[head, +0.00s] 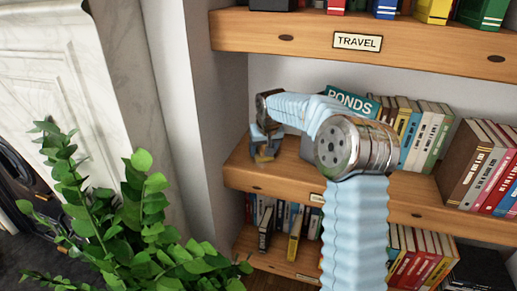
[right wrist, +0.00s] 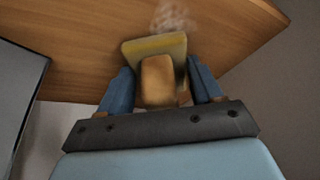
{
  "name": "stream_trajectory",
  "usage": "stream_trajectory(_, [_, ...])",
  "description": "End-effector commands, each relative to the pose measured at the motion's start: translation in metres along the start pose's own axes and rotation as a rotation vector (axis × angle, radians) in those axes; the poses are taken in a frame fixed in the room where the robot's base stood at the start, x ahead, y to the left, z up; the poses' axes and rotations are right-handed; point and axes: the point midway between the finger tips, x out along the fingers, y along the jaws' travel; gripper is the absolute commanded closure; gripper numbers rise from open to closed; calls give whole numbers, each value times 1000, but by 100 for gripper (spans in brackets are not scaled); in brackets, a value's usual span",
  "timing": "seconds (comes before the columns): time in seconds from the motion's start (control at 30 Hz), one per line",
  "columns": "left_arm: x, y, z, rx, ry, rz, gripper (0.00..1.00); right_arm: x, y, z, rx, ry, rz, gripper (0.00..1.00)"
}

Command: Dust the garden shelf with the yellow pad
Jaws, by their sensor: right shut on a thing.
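My right gripper (head: 264,150) is over the left end of the middle wooden shelf (head: 290,165), which carries a book marked PONDS; its label is mostly hidden behind my arm. In the right wrist view my right gripper (right wrist: 160,70) is shut on the tan block handle of the yellow pad (right wrist: 130,48). The pad is at the shelf board (right wrist: 85,65); I cannot tell whether it touches. A pale, speckled dust patch (right wrist: 174,18) lies just beyond the pad. My left gripper is not in view.
The PONDS book (head: 352,100) and a row of books (head: 425,135) stand right of my gripper. The TRAVEL shelf (head: 300,35) is above, another book shelf (head: 285,262) below. A side wall (head: 215,90) bounds the left; a leafy plant (head: 140,220) stands in front.

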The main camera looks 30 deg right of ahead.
Motion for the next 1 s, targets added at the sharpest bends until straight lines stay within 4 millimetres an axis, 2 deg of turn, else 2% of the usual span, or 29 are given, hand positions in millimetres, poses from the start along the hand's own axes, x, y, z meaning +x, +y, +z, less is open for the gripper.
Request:
stream_trajectory(0.13, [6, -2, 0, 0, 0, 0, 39, 0, 15, 10, 2, -7, 4, 71])
stream_trajectory(0.37, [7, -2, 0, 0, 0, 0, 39, -3, 23, 14, 1, -9, 3, 71])
stream_trajectory(0.7, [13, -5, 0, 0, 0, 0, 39, -11, 48, 28, 2, -8, 3, 71])
stream_trajectory(1.0, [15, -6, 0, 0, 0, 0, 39, -15, 59, 34, 2, -4, 2, 71])
